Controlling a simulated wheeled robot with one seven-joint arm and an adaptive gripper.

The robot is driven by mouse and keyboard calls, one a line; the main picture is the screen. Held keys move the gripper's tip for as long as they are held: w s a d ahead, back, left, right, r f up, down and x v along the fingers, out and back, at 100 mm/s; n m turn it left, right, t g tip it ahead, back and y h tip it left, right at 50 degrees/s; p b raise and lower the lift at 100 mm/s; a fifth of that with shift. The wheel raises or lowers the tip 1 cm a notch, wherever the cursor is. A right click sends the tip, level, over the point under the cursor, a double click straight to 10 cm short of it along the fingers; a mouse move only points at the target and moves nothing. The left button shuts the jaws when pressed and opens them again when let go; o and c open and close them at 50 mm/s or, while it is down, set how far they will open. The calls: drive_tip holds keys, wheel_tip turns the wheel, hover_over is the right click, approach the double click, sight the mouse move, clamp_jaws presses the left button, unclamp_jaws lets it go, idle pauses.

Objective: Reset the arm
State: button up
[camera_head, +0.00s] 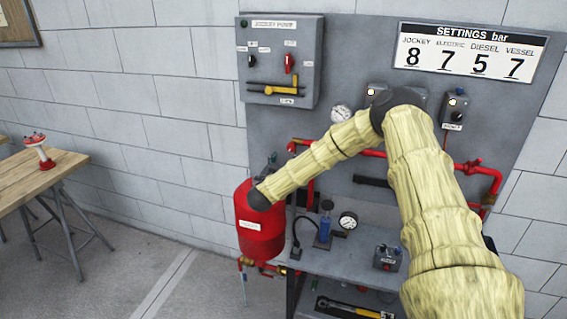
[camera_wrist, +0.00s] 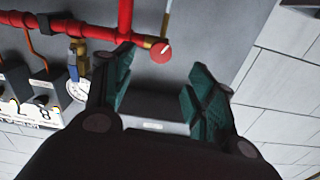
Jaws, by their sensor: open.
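My gripper (camera_wrist: 162,82) shows in the wrist view with its two green-padded fingers spread apart. The gap between them holds nothing. Behind the fingers is the grey panel (camera_wrist: 238,45), and a red pipe end with a round red cap (camera_wrist: 160,52) appears just above the gap. I cannot tell how far the fingers are from the pipe. In the head view my arm rises from the lower right, bends at a dark elbow and slopes down left in front of the panel. Its dark lower end overlaps the red vessel (camera_head: 262,228). The fingers cannot be clearly made out there.
A jockey pump box (camera_head: 281,60) and a settings sign (camera_head: 468,52) are on the panel. A shelf (camera_head: 340,262) below carries a gauge (camera_head: 348,220) and a small switch box (camera_head: 387,257). A wooden table (camera_head: 40,178) stands left, with open floor between.

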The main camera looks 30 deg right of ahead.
drive_tip(key=a+f+n+y, duration=0.1)
drive_tip(key=a+f, duration=0.1)
drive_tip(key=a, duration=0.1)
drive_tip(key=s+a+f+n+t+y, duration=0.1)
drive_tip(key=a+f+y, duration=0.1)
drive_tip(key=a+f, duration=0.1)
drive_tip(key=s+a+f+n+y, duration=0.1)
drive_tip(key=a+f, duration=0.2)
drive_tip(key=a, duration=0.1)
drive_tip(key=shift+f+t+y, duration=0.15)
drive_tip(key=shift+t+y, duration=0.15)
drive_tip(key=s+a+f+n+g+y, duration=0.2)
drive_tip(key=s+a+f+n+y, duration=0.15)
drive_tip(key=s+a+f, duration=0.75)
drive_tip(key=s+a+f+n+g+y, duration=0.25)
drive_tip(key=s+a+f+y, duration=0.35)
drive_tip(key=s+f, duration=0.5)
drive_tip(key=s+a+f+n+g, duration=0.15)
drive_tip(key=s+g, duration=0.75)
drive_tip(key=s, duration=2.5)
wheel_tip(320, 180, down, 9)
drive_tip(key=b, duration=0.9)
drive_tip(key=shift+s+d+f, duration=0.15)
drive_tip(key=shift+s+d, duration=0.1)
